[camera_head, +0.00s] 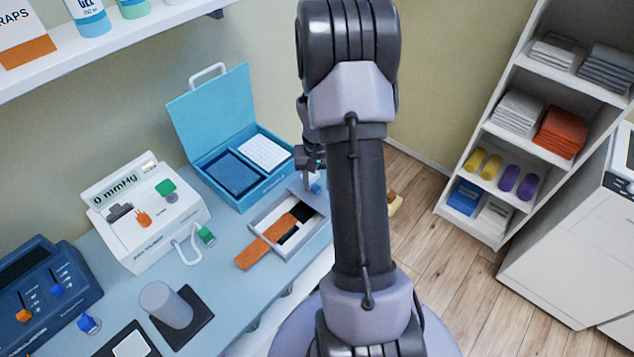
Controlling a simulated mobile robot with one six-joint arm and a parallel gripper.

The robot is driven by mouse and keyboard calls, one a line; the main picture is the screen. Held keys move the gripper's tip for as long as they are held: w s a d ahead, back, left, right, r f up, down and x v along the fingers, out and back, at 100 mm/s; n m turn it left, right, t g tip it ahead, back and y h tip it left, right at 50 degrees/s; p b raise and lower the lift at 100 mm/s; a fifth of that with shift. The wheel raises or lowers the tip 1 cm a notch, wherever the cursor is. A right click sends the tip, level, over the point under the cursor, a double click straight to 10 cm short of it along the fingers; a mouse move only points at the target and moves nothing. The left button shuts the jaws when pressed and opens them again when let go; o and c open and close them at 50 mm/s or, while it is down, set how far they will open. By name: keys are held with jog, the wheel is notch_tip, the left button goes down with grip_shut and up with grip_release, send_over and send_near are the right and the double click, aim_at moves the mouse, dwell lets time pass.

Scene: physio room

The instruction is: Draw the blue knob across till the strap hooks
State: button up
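A small blue knob (316,188) shows at the back right of a shallow grey tray (262,219), just left of my arm. An orange strap (265,243) lies slantwise across the tray, with its near end over the front left rim. Dark and green pieces lie beside the strap inside the tray. My gripper (311,171) is above the blue knob, partly hidden behind my arm. I cannot tell whether its fingers touch the knob or how far apart they are. The strap's far end and any hook are not clear.
An open blue case (262,190) stands close behind the tray. A white pressure device (150,240) reading 0 mmHg, with a tube and green connector (205,234), stands left. A grey cylinder (165,305) and a dark blue control box (40,295) are nearer. Shelves (480,225) stand right.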

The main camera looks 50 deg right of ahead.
notch_tip(320, 180, up, 18)
jog(key=p, duration=0.5)
jog(key=shift+f, duration=0.25)
